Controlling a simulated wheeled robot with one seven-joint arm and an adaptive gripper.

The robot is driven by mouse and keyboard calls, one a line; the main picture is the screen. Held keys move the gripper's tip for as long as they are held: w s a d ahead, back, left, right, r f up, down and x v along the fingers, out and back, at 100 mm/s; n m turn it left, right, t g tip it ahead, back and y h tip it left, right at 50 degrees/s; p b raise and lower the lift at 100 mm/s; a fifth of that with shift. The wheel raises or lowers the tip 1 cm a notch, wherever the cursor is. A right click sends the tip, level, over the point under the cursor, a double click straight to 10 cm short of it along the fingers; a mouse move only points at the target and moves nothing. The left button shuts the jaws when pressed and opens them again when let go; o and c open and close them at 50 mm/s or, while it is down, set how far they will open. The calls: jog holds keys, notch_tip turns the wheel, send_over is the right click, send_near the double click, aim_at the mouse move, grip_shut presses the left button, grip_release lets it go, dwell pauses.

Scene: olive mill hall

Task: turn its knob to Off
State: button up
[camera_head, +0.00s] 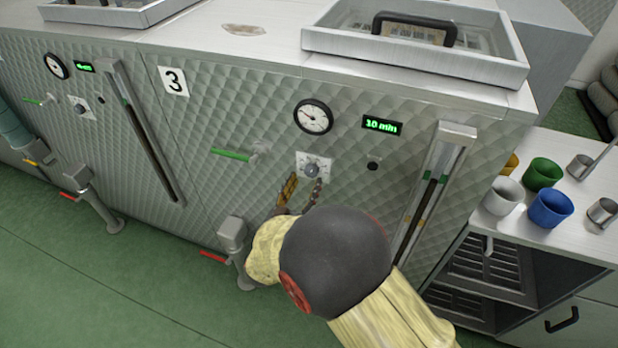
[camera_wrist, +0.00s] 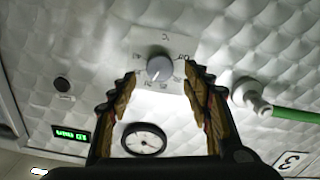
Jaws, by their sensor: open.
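The grey round knob (camera_head: 312,170) sits on a pale square dial plate on the quilted metal front of the machine marked 3. In the wrist view the knob (camera_wrist: 159,68) shows between and just beyond my fingertips, with a light pointer line on its face and small marks around it that are too blurred to read. My gripper (camera_head: 303,188) is open just below the knob in the head view. In the wrist view my gripper (camera_wrist: 158,78) has its two fingers spread on either side of the knob, with no clear contact.
A green-handled valve (camera_head: 232,154) is to the left and a black button (camera_head: 373,166) to the right. Coloured cups (camera_head: 550,208) stand on the right-hand counter.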

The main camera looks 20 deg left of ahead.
aim_at(310, 173)
jog(key=shift+w+d+b, duration=0.15)
jog(key=shift+w+b, duration=0.2)
jog(key=shift+w, duration=1.55)
jog(key=shift+c, duration=0.3)
jog(key=c, duration=1.1)
jog(key=shift+p, duration=0.3)
